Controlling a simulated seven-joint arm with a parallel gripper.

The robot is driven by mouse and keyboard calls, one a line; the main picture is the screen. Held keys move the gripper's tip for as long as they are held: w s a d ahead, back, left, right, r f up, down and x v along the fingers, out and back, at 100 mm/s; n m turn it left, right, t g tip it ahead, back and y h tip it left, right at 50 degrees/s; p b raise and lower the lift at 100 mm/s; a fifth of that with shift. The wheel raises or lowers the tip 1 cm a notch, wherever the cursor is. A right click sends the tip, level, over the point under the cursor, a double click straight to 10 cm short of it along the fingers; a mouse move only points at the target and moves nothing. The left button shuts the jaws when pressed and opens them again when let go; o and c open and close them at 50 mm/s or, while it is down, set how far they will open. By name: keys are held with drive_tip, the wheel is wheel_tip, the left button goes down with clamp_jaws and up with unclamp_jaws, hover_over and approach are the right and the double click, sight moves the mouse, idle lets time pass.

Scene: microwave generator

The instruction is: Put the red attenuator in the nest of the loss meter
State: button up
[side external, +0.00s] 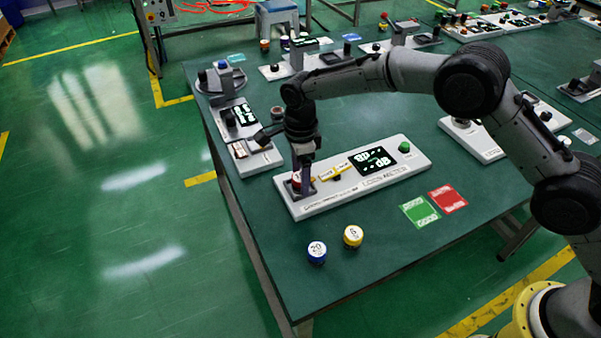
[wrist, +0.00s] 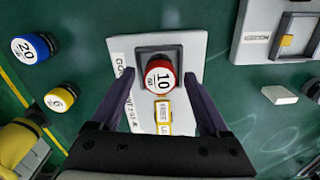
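The red attenuator (wrist: 160,76), with a white top marked 10, sits upright within the square dark frame of the nest (wrist: 181,52) on the loss meter. In the side view, the loss meter (side external: 335,190) is a long pale box with a lit display, and only a little red of the attenuator (side external: 296,179) shows behind my fingers. My gripper (side external: 303,188) is down at the nest, at the meter's left end. In the wrist view, its fingers stand apart on either side of the attenuator, with visible gaps. Whether the attenuator is fully seated cannot be told.
A blue attenuator (side external: 317,252) marked 20 and a yellow one (side external: 352,236) stand on the table in front of the meter. A green card (side external: 420,211) and a red card (side external: 448,199) lie to their right. Another device (side external: 243,135) stands behind, at the left.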

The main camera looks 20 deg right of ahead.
wheel_tip(320, 180, up, 12)
drive_tip(key=shift+r, duration=0.2)
idle(0.5)
drive_tip(key=s+d+r+n+t, duration=0.3)
drive_tip(key=s+d+r+n, duration=0.6)
drive_tip(key=s+d+r, duration=0.55)
drive_tip(key=s+d+f+n+t, duration=0.1)
drive_tip(key=s+d+n, duration=0.4)
drive_tip(key=s, duration=0.5)
drive_tip(key=s+d+f+n+t, duration=0.1)
drive_tip(key=s+d+f+n, duration=0.3)
drive_tip(key=s, duration=0.7)
drive_tip(key=shift+d+n+t, duration=0.3)
drive_tip(key=shift+d+n, duration=0.6)
drive_tip(key=shift+d, duration=0.05)
